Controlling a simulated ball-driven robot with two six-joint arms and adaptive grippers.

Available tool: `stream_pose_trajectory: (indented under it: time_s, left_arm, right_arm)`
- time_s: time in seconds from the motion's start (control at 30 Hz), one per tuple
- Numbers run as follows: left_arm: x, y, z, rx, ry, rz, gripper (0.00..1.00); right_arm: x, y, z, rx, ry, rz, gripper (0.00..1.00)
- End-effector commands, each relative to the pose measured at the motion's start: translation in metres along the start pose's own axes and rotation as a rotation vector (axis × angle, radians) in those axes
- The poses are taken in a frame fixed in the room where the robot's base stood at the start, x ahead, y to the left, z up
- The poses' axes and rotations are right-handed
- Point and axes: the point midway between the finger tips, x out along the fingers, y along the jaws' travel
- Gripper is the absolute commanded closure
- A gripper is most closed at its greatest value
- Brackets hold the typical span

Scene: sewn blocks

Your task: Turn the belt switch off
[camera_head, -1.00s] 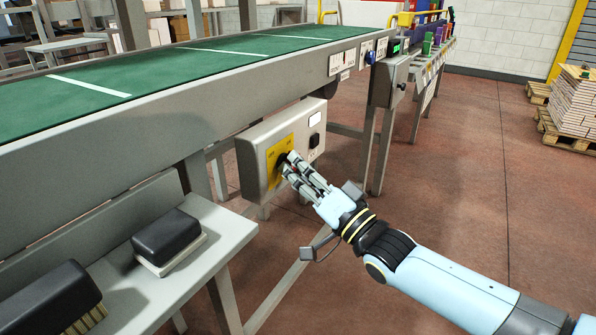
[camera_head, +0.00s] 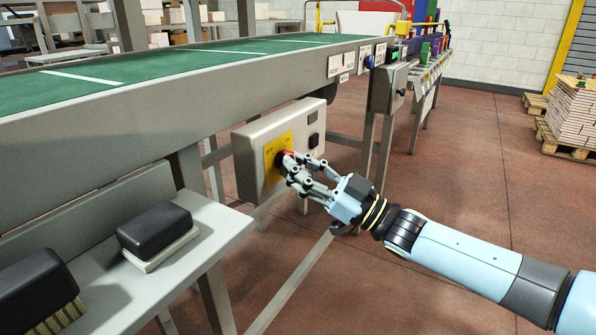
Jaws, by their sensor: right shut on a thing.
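The belt switch (camera_head: 288,153) is a red and black knob on a yellow plate (camera_head: 270,160) on the front of a grey control box (camera_head: 247,175). The box hangs below the green conveyor belt (camera_head: 150,71). My right gripper (camera_head: 286,163) comes in from the right and is shut on the switch, its fingers hiding much of it. The knob's exact angle is hard to tell. My left gripper is not in view.
Conveyor legs and a slanted brace stand below the box. A pallet stack (camera_head: 572,115) stands far right.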

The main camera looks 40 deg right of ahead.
Motion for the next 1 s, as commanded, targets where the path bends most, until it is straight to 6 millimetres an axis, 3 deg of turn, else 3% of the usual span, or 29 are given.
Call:
stream_pose_trajectory:
  time_s: [0.5,1.0]
  left_arm:
    - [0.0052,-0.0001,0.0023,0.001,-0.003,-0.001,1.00]
    - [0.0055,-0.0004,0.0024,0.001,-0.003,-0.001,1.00]
  right_arm:
    - [0.0011,0.0026,-0.0012,-0.388,0.001,-0.160,1.00]
    - [0.0011,0.0028,-0.0015,-0.518,0.001,-0.213,1.00]
